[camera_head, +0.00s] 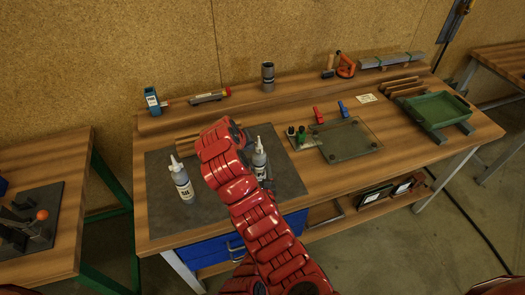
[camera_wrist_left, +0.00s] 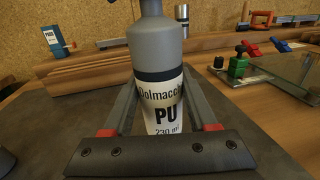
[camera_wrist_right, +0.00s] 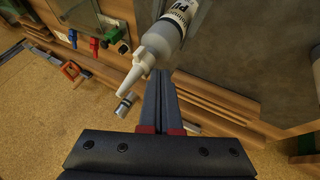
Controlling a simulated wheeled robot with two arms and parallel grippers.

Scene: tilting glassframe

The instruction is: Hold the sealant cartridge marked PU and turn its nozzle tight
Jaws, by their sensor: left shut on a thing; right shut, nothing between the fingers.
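The cartridge marked PU (camera_wrist_left: 165,112) stands upright on the dark mat between the fingers of my left gripper (camera_wrist_left: 158,88), which is shut on its body. In the head view the PU cartridge (camera_head: 259,160) is partly hidden by my red arm. In the right wrist view its white tapered nozzle (camera_wrist_right: 139,68) points down-left from the labelled body (camera_wrist_right: 166,35). My right gripper (camera_wrist_right: 160,76) is shut and empty, its fingertips close beside the nozzle; I cannot tell if they touch it. In the head view the right gripper (camera_head: 246,133) is mostly hidden by the arm.
A second cartridge, marked SIL (camera_head: 183,182), stands on the mat (camera_head: 158,215) to the left. Wooden strips lie behind. A glass plate (camera_head: 350,142) with clamps, and a green tray (camera_head: 437,109), are to the right. A blue box (camera_head: 152,101) stands on the back ledge.

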